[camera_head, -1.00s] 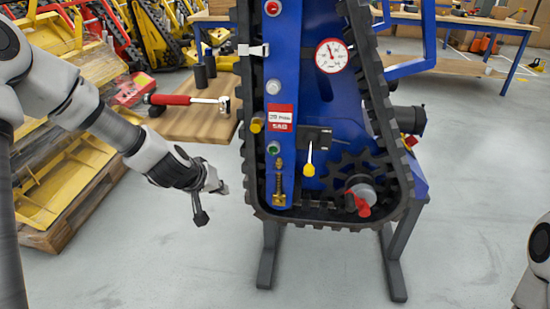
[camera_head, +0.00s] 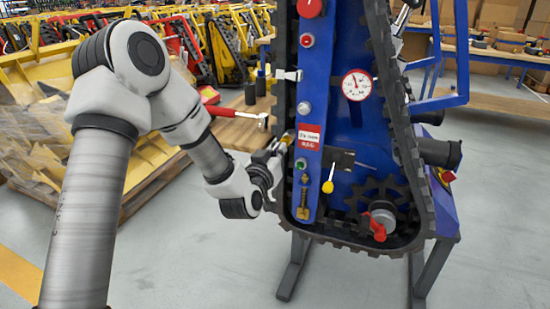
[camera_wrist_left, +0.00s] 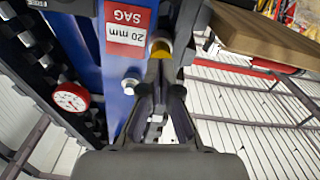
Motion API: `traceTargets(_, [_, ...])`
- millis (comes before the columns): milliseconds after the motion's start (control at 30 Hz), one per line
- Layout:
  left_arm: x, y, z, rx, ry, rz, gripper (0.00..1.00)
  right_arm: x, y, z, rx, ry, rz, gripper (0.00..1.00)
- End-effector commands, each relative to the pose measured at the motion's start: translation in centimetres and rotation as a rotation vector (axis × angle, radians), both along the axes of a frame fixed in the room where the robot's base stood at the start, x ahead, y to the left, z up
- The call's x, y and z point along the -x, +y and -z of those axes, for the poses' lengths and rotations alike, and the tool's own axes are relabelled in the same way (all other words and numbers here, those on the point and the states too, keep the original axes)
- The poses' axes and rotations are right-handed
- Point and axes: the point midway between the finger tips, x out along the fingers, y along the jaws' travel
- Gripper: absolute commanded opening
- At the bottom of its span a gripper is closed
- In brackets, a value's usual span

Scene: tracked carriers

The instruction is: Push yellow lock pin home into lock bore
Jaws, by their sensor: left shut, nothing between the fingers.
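The yellow lock pin (camera_head: 286,139) sticks out at the left side of the blue upright panel (camera_head: 313,100), beside the red and white label. In the left wrist view its rounded yellow end (camera_wrist_left: 160,46) shows just beyond my fingertips. My left gripper (camera_head: 281,146) is shut and empty, its tips at the pin's end. I cannot tell whether they touch it. In the left wrist view the gripper's fingers (camera_wrist_left: 159,75) point at the pin. The lock bore is hidden. My right gripper is not in view.
The black track (camera_head: 281,105) loops around the panel. A yellow-tipped lever (camera_head: 328,186), a green button (camera_head: 300,164), a gauge (camera_head: 356,84) and a red-handled tool (camera_head: 225,111) are nearby. The floor to the right is clear.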

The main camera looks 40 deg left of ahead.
Motion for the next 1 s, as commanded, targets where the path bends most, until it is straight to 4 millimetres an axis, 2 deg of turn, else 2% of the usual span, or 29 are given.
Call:
traceTargets(133, [-0.9, 0.2, 0.0, -0.001, 0.001, 0.000, 0.00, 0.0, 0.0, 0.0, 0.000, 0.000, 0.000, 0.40])
traceTargets(1000, [-2.0, 0.5, -0.1, 0.000, -0.001, -0.001, 0.00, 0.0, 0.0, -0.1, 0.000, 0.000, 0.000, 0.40])
